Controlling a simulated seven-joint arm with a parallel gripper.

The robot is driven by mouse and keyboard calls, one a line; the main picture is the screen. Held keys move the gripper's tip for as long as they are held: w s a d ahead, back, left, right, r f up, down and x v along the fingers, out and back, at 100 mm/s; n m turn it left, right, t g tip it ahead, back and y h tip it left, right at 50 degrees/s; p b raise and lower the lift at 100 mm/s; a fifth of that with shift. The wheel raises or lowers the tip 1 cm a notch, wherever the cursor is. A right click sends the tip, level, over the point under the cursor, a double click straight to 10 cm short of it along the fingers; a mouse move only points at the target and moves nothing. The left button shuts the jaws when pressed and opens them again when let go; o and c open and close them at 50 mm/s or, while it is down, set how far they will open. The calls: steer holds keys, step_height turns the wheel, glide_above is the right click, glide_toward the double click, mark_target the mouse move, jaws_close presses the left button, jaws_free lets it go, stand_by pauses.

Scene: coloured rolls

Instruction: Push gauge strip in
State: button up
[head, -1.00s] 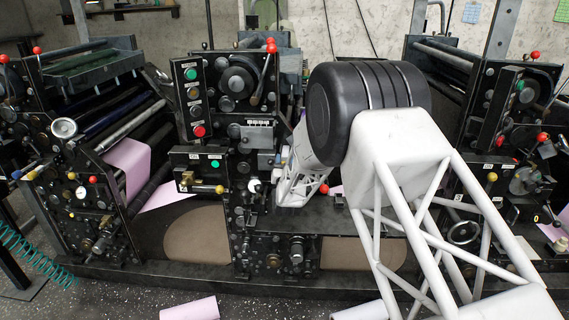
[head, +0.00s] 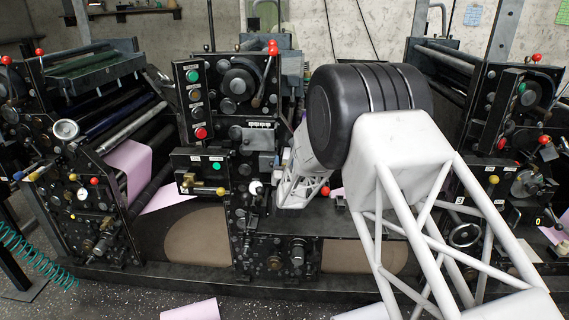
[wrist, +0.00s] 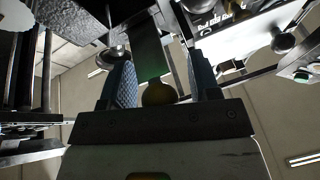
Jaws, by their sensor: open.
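In the wrist view my gripper (wrist: 160,62) is open, with its two blue textured finger pads standing apart. A green strip (wrist: 149,48) shows between and beyond the fingers; it looks like the gauge strip, but I cannot be sure. A round yellow-olive knob (wrist: 158,93) sits between the finger bases, low in the gap. I see a gap on each side of the knob, and neither finger is visibly closed on it. In the head view my arm hides the fingers, and I cannot make out the strip there.
The middle machine panel (head: 232,165) carries buttons, dials and levers close to my arm. A yellow-knobbed lever (head: 205,189) sticks out at its left. Further machine units stand left and right.

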steer(key=a+v, duration=0.1)
steer(key=v, duration=0.6)
steer(key=shift+s+d, duration=0.3)
steer(key=shift+d, duration=0.2)
steer(key=s+d+r+g, duration=0.45)
steer(key=d+r, duration=0.25)
steer(key=r, duration=0.4)
steer(key=s+d+r+n+g+h, duration=0.1)
steer(key=s+d+r+g, duration=0.15)
steer(key=s, duration=0.25)
steer(key=s+d+r+g, duration=0.2)
steer(key=s+d+r, duration=0.1)
steer(key=s+d, duration=0.15)
steer(key=s+d+g, duration=0.3)
steer(key=s, duration=1)
steer(key=s+d+g+h, duration=0.1)
steer(key=s+d+g, duration=0.3)
steer(key=s, duration=1)
steer(key=s+d+r+g+h, duration=0.1)
steer(key=s+d+g, duration=0.2)
steer(key=s, duration=1.1)
steer(key=shift+s+d+g, duration=0.25)
steer(key=shift+d+g, duration=0.05)
steer(key=shift+d, duration=0.1)
